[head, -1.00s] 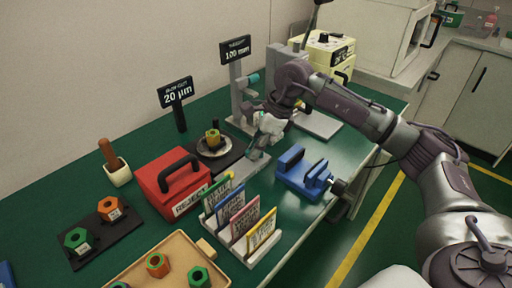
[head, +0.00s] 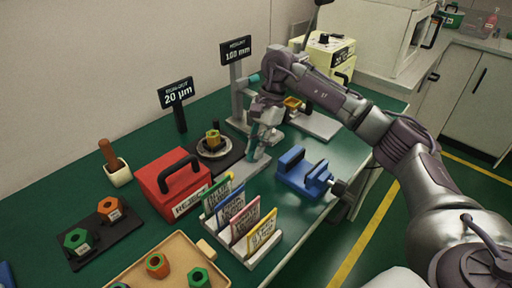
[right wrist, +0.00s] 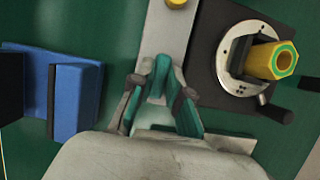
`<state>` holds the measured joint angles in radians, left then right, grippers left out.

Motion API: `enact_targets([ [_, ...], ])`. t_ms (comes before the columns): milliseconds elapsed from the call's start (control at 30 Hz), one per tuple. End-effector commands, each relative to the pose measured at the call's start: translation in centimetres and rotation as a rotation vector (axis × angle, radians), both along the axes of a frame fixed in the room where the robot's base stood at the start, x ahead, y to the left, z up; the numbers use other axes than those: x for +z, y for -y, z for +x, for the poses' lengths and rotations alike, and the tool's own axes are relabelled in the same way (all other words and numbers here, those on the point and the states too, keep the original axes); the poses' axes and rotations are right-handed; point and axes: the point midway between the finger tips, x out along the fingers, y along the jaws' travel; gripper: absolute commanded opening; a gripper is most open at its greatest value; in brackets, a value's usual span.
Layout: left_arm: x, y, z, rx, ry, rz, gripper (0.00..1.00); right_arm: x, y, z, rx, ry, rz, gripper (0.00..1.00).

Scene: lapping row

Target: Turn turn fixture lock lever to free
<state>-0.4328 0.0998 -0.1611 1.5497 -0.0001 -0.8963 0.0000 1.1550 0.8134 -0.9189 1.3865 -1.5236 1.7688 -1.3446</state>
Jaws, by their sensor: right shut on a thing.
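The turn fixture is a round metal plate (right wrist: 240,62) on a dark base (right wrist: 208,75), with a yellow hex part (right wrist: 272,60) on it. It also shows in the head view, with the yellow hex part (head: 213,140) upright. Black handles (right wrist: 277,112) stick out beside the plate; I cannot tell which is the lock lever. My right gripper (head: 262,142) is just right of the fixture, low over a grey bar (head: 257,166). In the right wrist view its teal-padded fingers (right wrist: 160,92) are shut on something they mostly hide. My left gripper is not in view.
A blue vise (head: 303,172) stands right of the gripper. A red box (head: 170,182) and a card rack (head: 250,259) are nearer. Sign posts (head: 238,85) and a yellow machine (head: 325,50) stand behind. Some green bench is bare beside the vise.

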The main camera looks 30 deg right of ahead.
Motion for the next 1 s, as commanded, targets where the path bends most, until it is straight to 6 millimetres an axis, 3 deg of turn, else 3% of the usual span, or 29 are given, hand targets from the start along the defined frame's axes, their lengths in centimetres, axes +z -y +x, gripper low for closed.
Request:
enact_targets([
  [633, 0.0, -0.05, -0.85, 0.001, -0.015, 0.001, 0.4, 0.19, 0.05, 0.14, 0.052, 0.007, -0.001, 0.0],
  [667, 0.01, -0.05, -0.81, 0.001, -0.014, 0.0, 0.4, 0.19, 0.05, 0.14, 0.052, 0.007, -0.001, 0.18],
  [800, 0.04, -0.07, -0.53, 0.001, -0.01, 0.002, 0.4, 0.15, 0.04, 0.12, 0.051, 0.005, 0.0, 0.41],
  [1000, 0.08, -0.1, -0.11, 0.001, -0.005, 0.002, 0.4, 0.07, 0.02, 0.07, 0.051, 0.002, -0.001, 0.42],
])
